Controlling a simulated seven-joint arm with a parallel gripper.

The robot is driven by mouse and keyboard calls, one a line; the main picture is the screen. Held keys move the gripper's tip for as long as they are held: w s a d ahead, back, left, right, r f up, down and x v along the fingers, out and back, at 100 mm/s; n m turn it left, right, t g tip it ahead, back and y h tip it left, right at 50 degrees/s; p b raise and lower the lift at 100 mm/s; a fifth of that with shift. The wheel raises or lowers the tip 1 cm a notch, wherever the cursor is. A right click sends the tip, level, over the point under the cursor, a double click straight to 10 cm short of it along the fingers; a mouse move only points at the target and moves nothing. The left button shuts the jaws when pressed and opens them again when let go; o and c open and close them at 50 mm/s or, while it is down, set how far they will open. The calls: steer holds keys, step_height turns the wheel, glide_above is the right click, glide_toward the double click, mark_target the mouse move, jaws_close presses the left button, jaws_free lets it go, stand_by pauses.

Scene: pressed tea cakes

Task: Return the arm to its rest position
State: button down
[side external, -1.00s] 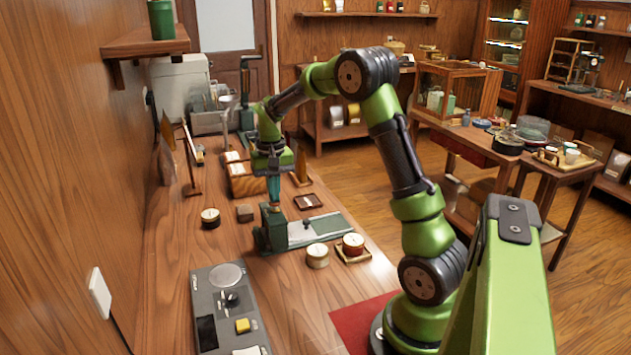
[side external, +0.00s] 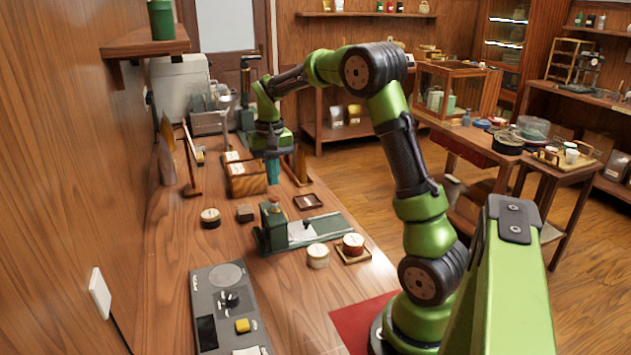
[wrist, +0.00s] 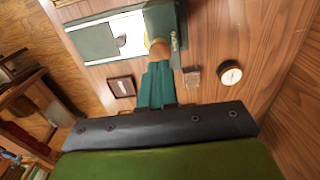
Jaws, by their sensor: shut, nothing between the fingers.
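My gripper (side external: 273,171) hangs in the air above the wooden worktable, over and just behind the dark green press (side external: 272,226) in the side view. Its teal fingers are shut together and hold nothing. In the wrist view the fingers (wrist: 157,84) point toward the press (wrist: 162,22), whose light plate (wrist: 122,36) lies beside it. The gripper is apart from the press.
A wooden box (side external: 248,178) is behind. A grey scale panel (side external: 226,310) lies at front left.

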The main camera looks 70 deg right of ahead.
stand_by(0.3)
steer(key=shift+f, duration=0.25)
steer(key=s+a+r+n+t+y, duration=0.1)
steer(key=s+a+r+n+t, duration=0.1)
steer(key=s+a, duration=0.6)
steer(key=s+a+r+n+t+y, duration=0.1)
steer(key=s+a+r+n+t, duration=0.2)
steer(key=a, duration=1.2)
steer(key=s+r+t, duration=0.2)
steer(key=s+r, duration=0.1)
steer(key=s, duration=0.2)
steer(key=shift+s+a, duration=0.2)
steer(key=shift+a, duration=0.05)
